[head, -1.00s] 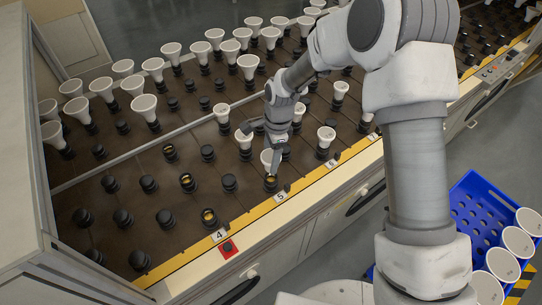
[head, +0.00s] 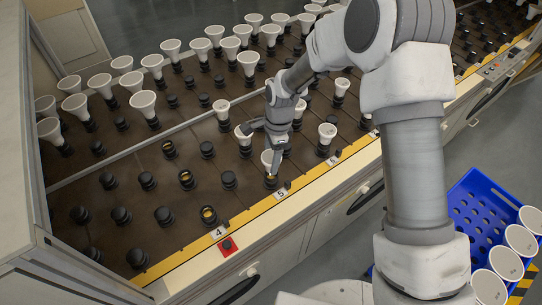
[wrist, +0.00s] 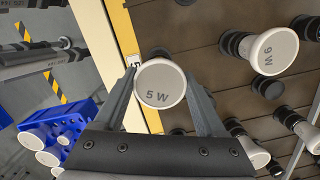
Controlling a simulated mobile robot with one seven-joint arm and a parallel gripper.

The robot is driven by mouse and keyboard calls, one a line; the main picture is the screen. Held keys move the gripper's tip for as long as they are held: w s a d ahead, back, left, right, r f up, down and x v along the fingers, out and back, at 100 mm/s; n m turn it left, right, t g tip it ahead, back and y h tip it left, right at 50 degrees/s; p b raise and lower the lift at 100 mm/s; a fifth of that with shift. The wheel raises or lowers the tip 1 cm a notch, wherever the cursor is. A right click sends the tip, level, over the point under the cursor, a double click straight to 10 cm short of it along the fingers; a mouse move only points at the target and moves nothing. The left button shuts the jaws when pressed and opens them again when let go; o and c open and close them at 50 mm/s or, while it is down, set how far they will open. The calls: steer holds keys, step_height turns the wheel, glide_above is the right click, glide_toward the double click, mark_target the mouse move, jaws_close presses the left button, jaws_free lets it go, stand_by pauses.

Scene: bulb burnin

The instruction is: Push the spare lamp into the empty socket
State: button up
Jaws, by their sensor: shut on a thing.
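My gripper (head: 272,161) is shut on a white lamp (head: 267,158) at the front row of the rack. In the wrist view the lamp's round face (wrist: 160,82) reads "5 W" and sits between the two fingers of my gripper (wrist: 160,76).
Lamps stand in neighbouring sockets, one (head: 327,131) to the right and one (head: 243,138) behind. A blue crate (head: 462,203) with several lamps stands at the right.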

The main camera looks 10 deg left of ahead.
steer(key=shift+f+b, duration=0.75)
steer(key=shift+f, duration=0.35)
steer(key=o, duration=1.3)
steer(key=r, duration=0.5)
steer(key=d+r+p, duration=0.1)
steer(key=r, duration=0.5)
steer(key=w+r, duration=0.1)
steer(key=r, duration=0.5)
steer(key=shift+d+r+p, duration=0.2)
steer(key=shift+d+p, duration=0.15)
steer(key=shift+d, duration=0.05)
steer(key=s+d+r+n+t, duration=0.2)
steer(key=s+d+r+n, duration=0.15)
steer(key=d+r, duration=0.4)
steer(key=s+d+r+n+t, duration=0.1)
steer(key=s+d+r+n, duration=0.1)
steer(key=s+d+r, duration=0.35)
steer(key=s+d+r+n+t, duration=0.1)
steer(key=s+d+n, duration=0.1)
steer(key=s+d, duration=0.1)
steer(key=s+d+r+n+t+p, duration=0.1)
steer(key=s+d+n, duration=0.1)
steer(key=s+d, duration=0.2)
steer(key=s+d+r+n+t+h, duration=0.1)
steer(key=s+d+n, duration=0.1)
steer(key=s+d, duration=0.2)
steer(key=shift+s+d+r, duration=0.2)
steer(key=shift+d, duration=0.45)
